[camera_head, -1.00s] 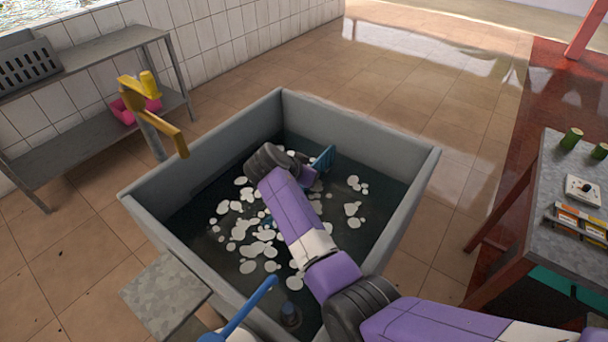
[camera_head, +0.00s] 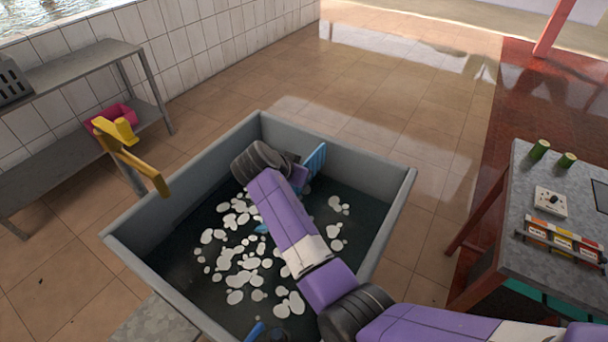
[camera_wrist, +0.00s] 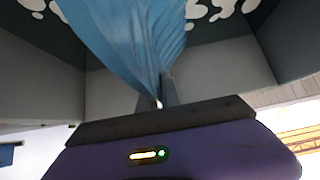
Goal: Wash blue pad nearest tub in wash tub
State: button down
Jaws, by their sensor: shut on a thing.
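A ribbed blue pad (camera_head: 316,160) is held by my gripper over the far side of the grey wash tub (camera_head: 400,205). Its top edge shows just below the tub's far rim in the head view. In the wrist view the blue pad (camera_wrist: 135,45) hangs in folds from my gripper (camera_wrist: 162,98), which is shut on it. My wrist and arm hide most of the gripper in the head view. Dark water with white foam patches (camera_head: 240,270) fills the tub's bottom. A small bit of blue (camera_head: 262,229) shows in the water beside my arm.
A yellow tap-like fitting (camera_head: 135,160) stands at the tub's left side. A metal shelf (camera_head: 70,65) with a pink basin (camera_head: 108,118) is at the left wall. A table (camera_head: 545,255) with green cylinders (camera_head: 540,150) and a white switch box (camera_head: 550,201) stands right. The floor behind the tub is clear.

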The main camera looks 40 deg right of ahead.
notch_tip(320, 180, up, 25)
jog(key=p, duration=1.2)
jog(key=shift+a, duration=0.1)
dwell(0.7)
